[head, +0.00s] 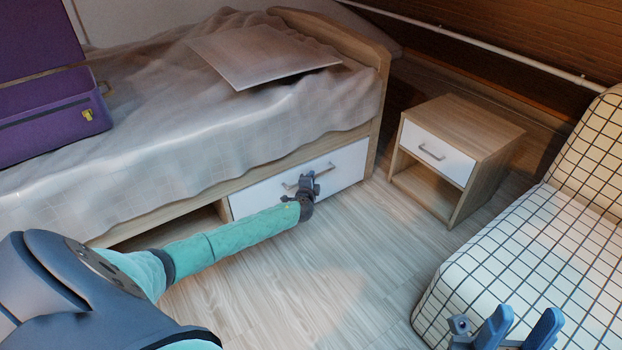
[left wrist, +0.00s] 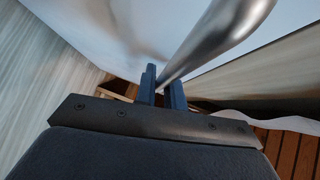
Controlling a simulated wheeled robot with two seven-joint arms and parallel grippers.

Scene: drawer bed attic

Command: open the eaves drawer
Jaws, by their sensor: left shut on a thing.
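The bed (head: 375,110) has a white-fronted drawer (head: 340,172) low in its side, with a bar handle (head: 291,185). The drawer front looks about flush with the bed side; a small gap cannot be told. My left gripper (head: 306,179) is at this handle, in front of the drawer. In the left wrist view, the shiny metal handle (left wrist: 213,45) runs between the two blue fingers of my left gripper (left wrist: 161,88), which is shut on it. My right gripper (head: 520,328) is open and empty at the bottom right, in front of the checked seat.
A nightstand (head: 470,140) with its own white drawer stands right of the bed. A checked armchair (head: 530,240) fills the right side. A purple case (head: 45,120) and a flat panel (head: 250,55) lie on the bed. The wooden floor (head: 350,260) before the drawer is clear except for my arm.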

